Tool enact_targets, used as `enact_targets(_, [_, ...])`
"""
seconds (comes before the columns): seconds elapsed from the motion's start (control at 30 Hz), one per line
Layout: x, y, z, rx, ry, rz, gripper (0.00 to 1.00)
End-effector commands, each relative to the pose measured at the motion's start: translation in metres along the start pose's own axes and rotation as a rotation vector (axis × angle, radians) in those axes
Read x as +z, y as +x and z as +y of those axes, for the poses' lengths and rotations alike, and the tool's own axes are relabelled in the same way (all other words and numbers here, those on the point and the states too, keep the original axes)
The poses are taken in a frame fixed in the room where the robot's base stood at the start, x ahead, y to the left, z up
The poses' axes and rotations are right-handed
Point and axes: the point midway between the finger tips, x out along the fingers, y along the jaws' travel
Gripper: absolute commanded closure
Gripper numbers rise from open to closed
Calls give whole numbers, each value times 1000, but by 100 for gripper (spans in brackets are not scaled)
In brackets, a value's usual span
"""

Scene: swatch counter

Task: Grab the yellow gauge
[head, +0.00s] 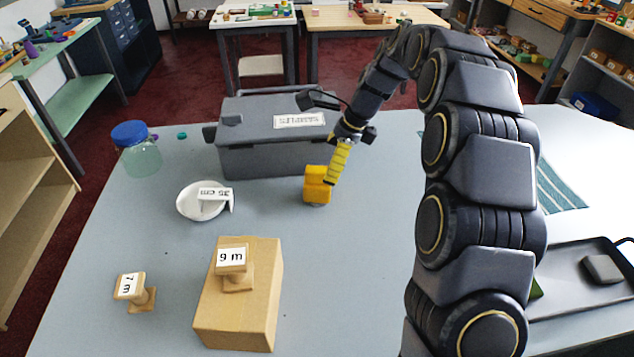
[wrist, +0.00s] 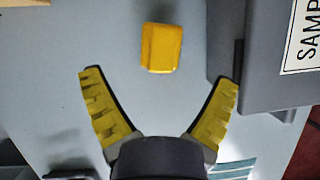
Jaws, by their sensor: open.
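The yellow gauge (head: 315,186) is a small yellow block-like piece on the grey counter, in front of the grey case. In the wrist view the yellow gauge (wrist: 161,48) lies beyond the fingertips, near the middle between them. No marking on it can be read. My gripper (head: 332,178) has yellow ridged fingers and stands just right of the gauge in the head view, partly overlapping its edge. In the wrist view my gripper (wrist: 159,77) is spread wide with nothing between its fingers.
The grey case (head: 255,160) stands close behind the gauge. A white bowl (head: 186,208) with a labelled piece, a blue-lidded jar (head: 142,158), a cardboard box (head: 240,310) bearing a wooden piece (head: 236,272) and another wooden piece (head: 136,292) stand left. A dark tray (head: 575,290) lies right.

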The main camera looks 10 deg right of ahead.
Motion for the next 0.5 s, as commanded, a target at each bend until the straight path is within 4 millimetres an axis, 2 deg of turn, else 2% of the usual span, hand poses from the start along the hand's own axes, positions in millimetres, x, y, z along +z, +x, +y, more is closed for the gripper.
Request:
enact_targets(0.33, [3, 36, 1, 7, -2, 1, 12])
enact_targets(0.5, [6, 62, 0, 7, -3, 1, 12])
